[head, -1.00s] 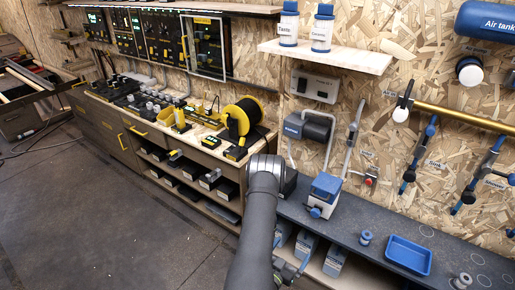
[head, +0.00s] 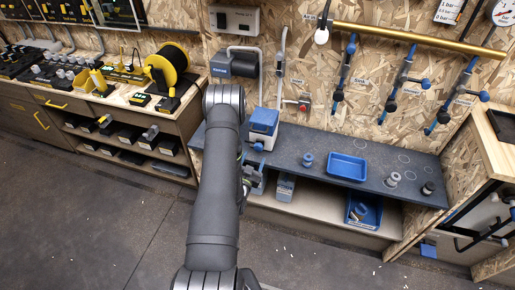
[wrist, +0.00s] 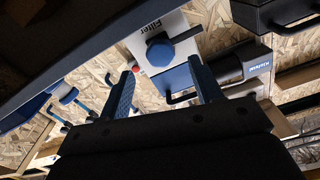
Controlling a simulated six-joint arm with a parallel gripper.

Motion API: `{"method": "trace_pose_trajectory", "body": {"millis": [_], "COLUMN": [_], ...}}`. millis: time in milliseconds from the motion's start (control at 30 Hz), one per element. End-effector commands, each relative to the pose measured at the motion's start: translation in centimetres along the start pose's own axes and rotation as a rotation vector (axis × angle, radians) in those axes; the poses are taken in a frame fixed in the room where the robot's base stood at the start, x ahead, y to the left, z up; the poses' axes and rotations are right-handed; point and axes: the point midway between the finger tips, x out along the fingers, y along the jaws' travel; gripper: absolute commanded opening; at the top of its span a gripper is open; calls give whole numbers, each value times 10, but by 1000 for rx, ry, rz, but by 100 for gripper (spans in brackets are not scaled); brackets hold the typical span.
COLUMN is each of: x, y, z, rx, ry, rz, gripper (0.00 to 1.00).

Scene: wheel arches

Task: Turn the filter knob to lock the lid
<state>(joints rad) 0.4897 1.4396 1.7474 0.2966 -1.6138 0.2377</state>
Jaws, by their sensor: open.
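The filter is a white box with a blue lid (head: 264,121) on the dark bench. Its blue knob (head: 258,147) sits low on its front. In the wrist view the filter's white front (wrist: 187,45) carries the label "Filter" and the blue knob (wrist: 160,53). The blue lid (wrist: 172,80) with a black handle appears below it, partly behind the fingers. My gripper (wrist: 163,86) is open and empty. Its blue-padded fingers stand apart, with the knob beyond their tips. In the head view my gripper (head: 252,178) is below the filter, partly hidden by my arm.
A pump (head: 236,66) is on the wall left of the filter, and a red valve (head: 304,103) is to its right. A blue tray (head: 347,168) and a small blue spool (head: 307,160) stand on the bench (head: 325,150). A shelf with a grey-blue carton (head: 286,187) lies below.

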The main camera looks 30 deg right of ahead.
Motion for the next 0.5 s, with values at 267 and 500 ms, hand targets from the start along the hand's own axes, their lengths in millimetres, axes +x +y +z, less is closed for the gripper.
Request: {"method": "trace_pose_trajectory", "body": {"millis": [267, 500], "x": [51, 67], "y": [0, 0], "z": [-1, 0], "rx": [1, 0], "ry": [3, 0], "rz": [0, -1], "gripper": [59, 59]}}
